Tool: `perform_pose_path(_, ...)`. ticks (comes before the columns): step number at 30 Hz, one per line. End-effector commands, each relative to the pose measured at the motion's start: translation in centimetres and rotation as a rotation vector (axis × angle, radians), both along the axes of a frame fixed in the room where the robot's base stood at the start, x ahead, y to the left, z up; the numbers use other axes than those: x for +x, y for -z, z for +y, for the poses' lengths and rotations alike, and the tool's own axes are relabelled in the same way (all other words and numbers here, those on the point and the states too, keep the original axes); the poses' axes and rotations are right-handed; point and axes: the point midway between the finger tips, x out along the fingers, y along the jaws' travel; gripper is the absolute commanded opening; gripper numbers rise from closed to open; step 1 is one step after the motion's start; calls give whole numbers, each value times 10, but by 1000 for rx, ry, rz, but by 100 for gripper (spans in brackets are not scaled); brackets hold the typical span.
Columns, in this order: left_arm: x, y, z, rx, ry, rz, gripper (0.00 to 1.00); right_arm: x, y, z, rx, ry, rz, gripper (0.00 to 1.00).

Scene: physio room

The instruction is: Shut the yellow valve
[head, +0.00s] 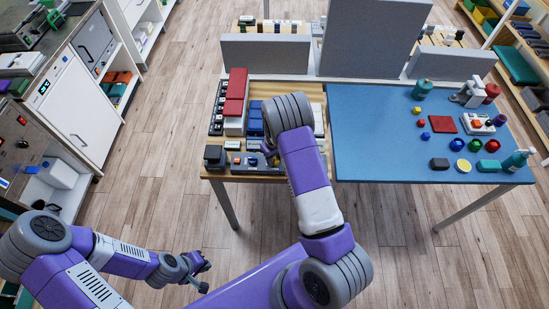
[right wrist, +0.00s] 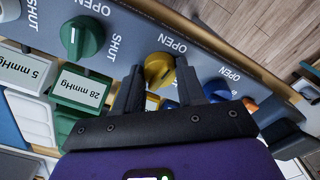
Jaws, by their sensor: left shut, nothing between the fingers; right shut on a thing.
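The yellow valve (right wrist: 158,68) is a round knob on a grey panel (right wrist: 210,52) in the right wrist view. An OPEN label is printed beside it; its SHUT label is not visible, and I cannot read its pointer surely. My right gripper (right wrist: 159,78) is shut on the yellow valve, one dark finger on each side. In the head view my right arm hides this gripper and the valve. My left gripper (head: 204,277) is shut and empty, low over the floor, far from the panel.
A green valve (right wrist: 82,37) is left of the yellow one, and a blue valve (right wrist: 216,89) is close by my right-hand finger. Pressure labels such as 28 mmHg (right wrist: 83,88) stand nearby. The blue table (head: 375,140) at right holds several small items. The floor between table and cabinets is clear.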

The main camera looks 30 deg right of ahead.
Motion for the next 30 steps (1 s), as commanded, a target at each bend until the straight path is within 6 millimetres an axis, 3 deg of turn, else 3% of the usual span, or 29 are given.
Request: perform_pose_path(30,0,20,0,0,0,0,0,0,0,0,0,944,1,9)
